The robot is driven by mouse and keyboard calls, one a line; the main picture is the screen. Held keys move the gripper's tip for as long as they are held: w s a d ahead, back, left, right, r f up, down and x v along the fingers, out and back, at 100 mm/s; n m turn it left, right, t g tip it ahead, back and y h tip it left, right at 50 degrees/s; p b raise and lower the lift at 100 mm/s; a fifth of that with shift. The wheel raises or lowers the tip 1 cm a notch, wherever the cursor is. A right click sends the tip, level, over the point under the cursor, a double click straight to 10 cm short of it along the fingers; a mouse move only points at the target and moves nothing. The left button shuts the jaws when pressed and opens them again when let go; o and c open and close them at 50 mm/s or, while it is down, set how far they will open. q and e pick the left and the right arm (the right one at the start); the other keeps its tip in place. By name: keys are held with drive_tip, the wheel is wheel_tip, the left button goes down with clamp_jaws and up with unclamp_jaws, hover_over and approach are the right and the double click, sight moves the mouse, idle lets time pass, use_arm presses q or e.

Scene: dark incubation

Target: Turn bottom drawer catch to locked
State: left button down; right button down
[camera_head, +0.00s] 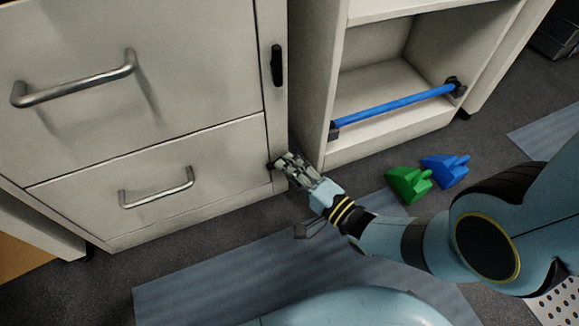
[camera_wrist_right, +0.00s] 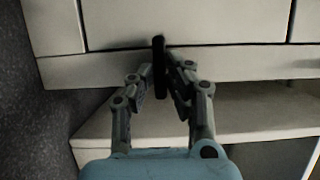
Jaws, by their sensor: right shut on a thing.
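The bottom drawer (camera_head: 155,185), with a metal bar handle (camera_head: 157,190), is closed in the pale cabinet. Its black catch (camera_wrist_right: 159,68) sits on the narrow strip beside the drawer front. In the right wrist view it stands across that strip, its end at the drawer's edge. My right gripper (camera_head: 281,163) is shut on the catch, one finger on each side of it; in the head view the fingers hide most of the catch. The upper drawer's black catch (camera_head: 277,65) lies along the strip. My left gripper is not in view.
An open shelf unit (camera_head: 312,80) with a blue bar (camera_head: 395,110) stands right of the cabinet. A green thing (camera_head: 408,183) and a blue thing (camera_head: 446,170) lie on the floor before it. A grey-blue mat (camera_head: 220,285) covers floor in front of the cabinet.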

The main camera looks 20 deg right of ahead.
drive_tip(key=c, duration=1.3)
unclamp_jaws()
drive_tip(key=shift+s+d, duration=0.1)
drive_tip(key=v, duration=0.7)
drive_tip(key=shift+s+f, duration=0.1)
drive_tip(key=shift+s, duration=0.05)
